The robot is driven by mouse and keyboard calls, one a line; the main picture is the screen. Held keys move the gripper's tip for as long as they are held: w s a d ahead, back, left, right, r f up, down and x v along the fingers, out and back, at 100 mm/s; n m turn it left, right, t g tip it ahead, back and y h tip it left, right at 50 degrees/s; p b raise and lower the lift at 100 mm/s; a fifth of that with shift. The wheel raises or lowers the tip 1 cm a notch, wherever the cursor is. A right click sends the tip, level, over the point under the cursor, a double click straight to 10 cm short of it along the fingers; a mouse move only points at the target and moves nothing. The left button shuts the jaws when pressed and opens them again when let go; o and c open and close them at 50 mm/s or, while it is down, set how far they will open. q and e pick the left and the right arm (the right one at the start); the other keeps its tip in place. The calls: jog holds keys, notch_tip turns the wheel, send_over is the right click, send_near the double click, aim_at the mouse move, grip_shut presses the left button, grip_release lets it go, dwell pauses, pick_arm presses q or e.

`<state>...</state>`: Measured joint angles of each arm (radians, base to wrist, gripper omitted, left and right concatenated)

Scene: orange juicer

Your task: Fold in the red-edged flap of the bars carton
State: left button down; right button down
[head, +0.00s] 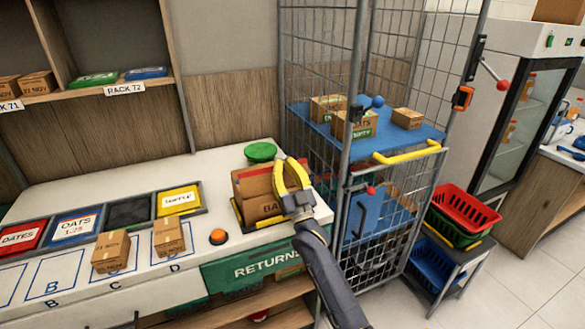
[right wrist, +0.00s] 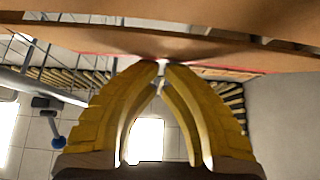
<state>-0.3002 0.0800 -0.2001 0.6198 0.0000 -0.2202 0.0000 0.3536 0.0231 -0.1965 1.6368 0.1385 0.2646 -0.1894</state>
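The bars carton (head: 252,208) is a brown box on the white counter, in a yellow-edged holder. A flap with a red edge (head: 262,171) stands up along its back; part of it is hidden behind my right gripper. My right gripper (head: 288,163) is at the carton's right side, its yellow fingertips by the flap. In the right wrist view the fingertips (right wrist: 162,66) are together with nothing visible between them. They sit just below a brown cardboard panel with a red edge (right wrist: 110,54); I cannot tell whether they touch it. My left gripper is not in view.
A wire cage (head: 400,235) with a blue shelf and boxes stands close on the right. A green round object (head: 260,151) lies behind the carton. An orange button (head: 218,236) and two small boxes (head: 168,237) are to the left.

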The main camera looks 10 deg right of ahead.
jog(key=shift+w+a+g, duration=0.1)
jog(key=shift+w+g, duration=0.45)
jog(key=shift+g, duration=0.15)
jog(key=shift+w+g+h, duration=0.3)
jog(key=shift+w+g, duration=0.2)
jog(key=shift+g, duration=0.2)
jog(key=shift+w+a+f+g+h, duration=0.15)
jog(key=shift+w+a+f+g, duration=0.05)
jog(key=shift+w+f+g, duration=0.65)
jog(key=shift+w+a+f+g+h, duration=0.1)
jog(key=shift+w+a+f+g, duration=0.1)
jog(key=shift+w+f+g, duration=0.6)
jog(key=shift+w+a+f+g+h, duration=0.2)
jog(key=shift+w+f+g, duration=0.35)
jog(key=shift+w+f, duration=0.55)
jog(key=shift+r, duration=0.1)
